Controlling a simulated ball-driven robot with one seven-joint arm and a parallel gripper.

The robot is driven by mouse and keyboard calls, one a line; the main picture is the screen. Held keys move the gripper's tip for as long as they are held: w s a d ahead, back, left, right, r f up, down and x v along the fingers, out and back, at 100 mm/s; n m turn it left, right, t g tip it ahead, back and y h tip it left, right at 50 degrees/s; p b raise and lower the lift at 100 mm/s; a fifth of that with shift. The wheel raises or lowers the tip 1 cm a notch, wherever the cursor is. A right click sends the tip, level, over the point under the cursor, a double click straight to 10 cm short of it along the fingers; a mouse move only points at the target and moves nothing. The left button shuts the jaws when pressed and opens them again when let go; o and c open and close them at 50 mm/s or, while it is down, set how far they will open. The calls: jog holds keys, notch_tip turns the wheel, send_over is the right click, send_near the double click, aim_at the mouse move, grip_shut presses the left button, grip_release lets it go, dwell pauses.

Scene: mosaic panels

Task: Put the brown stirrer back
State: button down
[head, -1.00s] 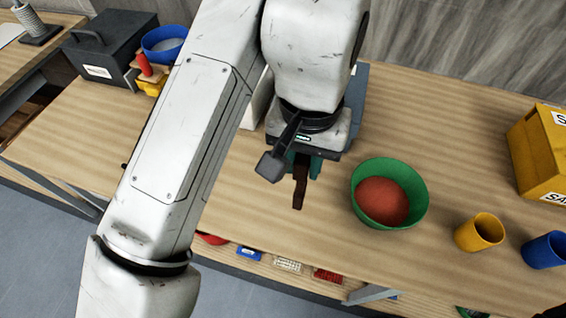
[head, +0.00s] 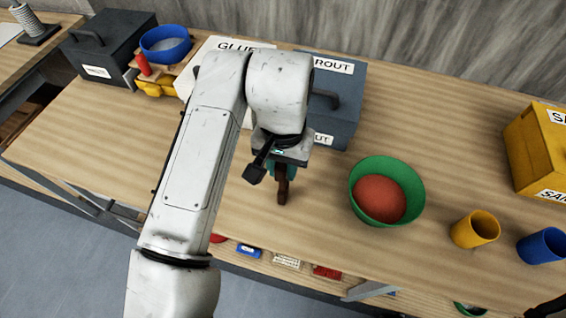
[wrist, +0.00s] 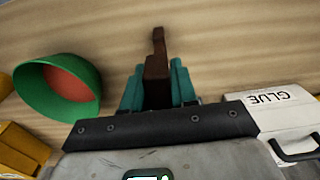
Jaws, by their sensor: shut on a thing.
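The brown stirrer (head: 283,190) is in my gripper (head: 281,172), hanging below it above the table, left of the green bowl. In the wrist view the stirrer (wrist: 157,62) sticks out between the two teal fingers of my gripper (wrist: 158,82), which are shut on it. Its held end is hidden between the fingers. I cannot tell from the frames whether its tip touches the table.
A green bowl (head: 415,205) with red contents (head: 380,198) stands right of my gripper. A yellow cup (head: 475,230) and a blue cup (head: 542,246) stand further right. A white GLUE box (head: 212,50) and a grey-blue GROUT box (head: 345,105) stand behind. Bare table lies around the gripper.

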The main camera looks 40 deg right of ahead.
jog(key=shift+f, duration=0.15)
jog(key=c, duration=0.9)
grip_release()
notch_tip(320, 180, up, 12)
jog(key=shift+r, duration=0.2)
